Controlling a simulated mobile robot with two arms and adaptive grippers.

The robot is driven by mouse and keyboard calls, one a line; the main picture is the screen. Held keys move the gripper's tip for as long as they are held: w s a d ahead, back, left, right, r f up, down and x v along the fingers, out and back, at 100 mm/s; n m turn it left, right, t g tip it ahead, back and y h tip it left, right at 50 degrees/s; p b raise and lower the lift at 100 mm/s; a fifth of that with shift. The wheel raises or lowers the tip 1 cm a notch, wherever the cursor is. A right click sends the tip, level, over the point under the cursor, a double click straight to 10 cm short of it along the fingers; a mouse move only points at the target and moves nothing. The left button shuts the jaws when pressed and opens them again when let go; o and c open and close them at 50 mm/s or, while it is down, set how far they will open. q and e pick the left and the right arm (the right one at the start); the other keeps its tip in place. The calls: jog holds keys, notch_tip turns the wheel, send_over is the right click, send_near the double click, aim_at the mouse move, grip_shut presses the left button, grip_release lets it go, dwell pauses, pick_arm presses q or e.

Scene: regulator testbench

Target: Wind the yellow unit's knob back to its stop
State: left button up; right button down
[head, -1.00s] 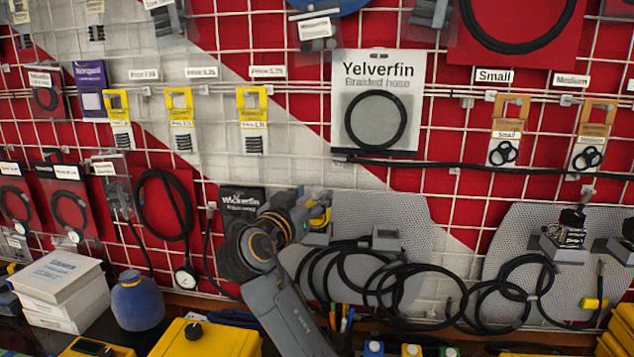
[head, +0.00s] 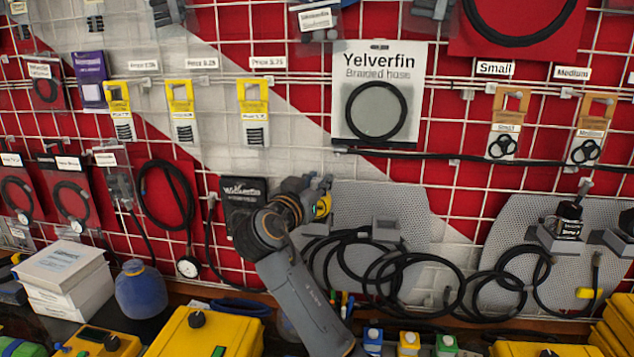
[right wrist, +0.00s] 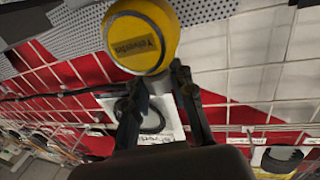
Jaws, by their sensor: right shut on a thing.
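The yellow unit (head: 323,206) is mounted on the mesh wall at mid-height, mostly hidden behind my right gripper in the head view. In the right wrist view its round yellow body (right wrist: 165,18) fills the top middle and carries a label. My right gripper (head: 322,187) is up against the unit. Its two dark fingers (right wrist: 157,78) reach the unit's near side and are shut on its knob. The knob itself is mostly hidden between the fingertips. My left gripper is in neither view.
Coiled black hoses (head: 385,270) hang just right of my right arm. A packaged braided hose (head: 379,60) hangs above. Yellow cases (head: 215,335), a blue bottle (head: 140,290) and white boxes (head: 62,270) stand below to the left.

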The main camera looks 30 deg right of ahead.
jog(key=shift+f+n+t+y, duration=0.1)
jog(key=shift+n+t+y, duration=0.8)
jog(key=shift+t+y, duration=0.1)
jog(key=shift+n+t+y, duration=0.8)
jog(key=shift+y, duration=0.2)
jog(key=n+t+y+p, duration=0.1)
jog(key=y, duration=0.1)
jog(key=n+y+p, duration=0.1)
jog(key=n+y, duration=0.1)
jog(key=n+t+y+p, duration=0.1)
jog(key=y, duration=0.1)
jog(key=shift+d+r+n+t+y, duration=0.15)
jog(key=shift+r+n+t+y, duration=0.15)
jog(key=shift+f+n+y+p, duration=0.2)
jog(key=shift+n+y+p, duration=0.4)
jog(key=shift+y, duration=0.5)
jog(key=shift+a, duration=0.2)
jog(key=c, duration=1.1)
grip_release()
